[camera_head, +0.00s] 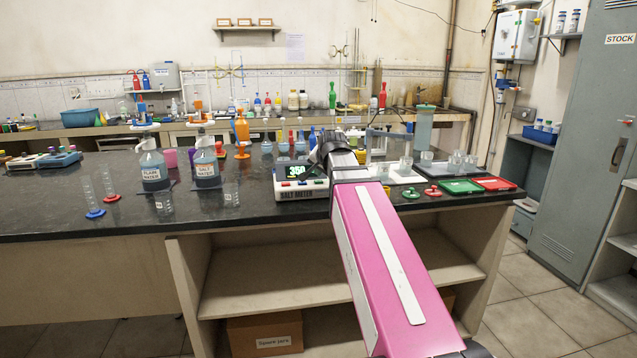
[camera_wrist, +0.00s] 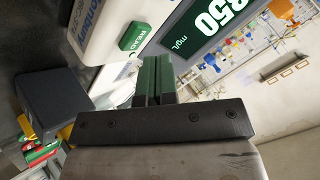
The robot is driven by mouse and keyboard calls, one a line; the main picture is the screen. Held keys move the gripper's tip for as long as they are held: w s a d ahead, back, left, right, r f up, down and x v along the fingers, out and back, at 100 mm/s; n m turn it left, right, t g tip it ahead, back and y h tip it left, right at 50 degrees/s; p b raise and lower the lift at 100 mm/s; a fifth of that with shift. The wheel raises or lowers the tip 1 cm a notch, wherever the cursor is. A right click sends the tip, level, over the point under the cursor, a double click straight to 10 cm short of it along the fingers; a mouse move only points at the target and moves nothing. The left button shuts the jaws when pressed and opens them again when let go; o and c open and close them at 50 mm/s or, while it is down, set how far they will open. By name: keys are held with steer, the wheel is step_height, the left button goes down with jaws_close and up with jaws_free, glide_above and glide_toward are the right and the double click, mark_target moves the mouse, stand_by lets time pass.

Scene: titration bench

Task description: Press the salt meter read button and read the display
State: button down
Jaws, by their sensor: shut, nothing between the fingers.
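The salt meter (camera_head: 301,189) is a white box with a dark display, standing at the bench's front edge. Its display (camera_head: 297,171) is lit and reads 350 in the head view. In the wrist view the display (camera_wrist: 209,27) shows large digits ending in 50 above "mg/L", with the first digit cut by the frame edge. The green READ button (camera_wrist: 133,37) is on the meter's face. My gripper (camera_wrist: 152,62) is shut and empty, its green-black fingertips close below the button in the picture. I cannot tell whether they touch the meter.
Labelled plain water (camera_head: 154,171) and salt water (camera_head: 206,169) bottles stand left of the meter. Right of it are a green tray (camera_head: 461,186), a red tray (camera_head: 494,184) and several beakers. My pink arm crosses the bench's front edge (camera_head: 250,211).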

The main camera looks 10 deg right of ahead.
mark_target(320, 181)
steer(key=shift+f, duration=0.1)
steer(key=shift+f, duration=0.35)
steer(key=shift+f, duration=0.4)
stand_by(1.1)
steer(key=shift+r, duration=0.85)
steer(key=shift+r, duration=2.5)
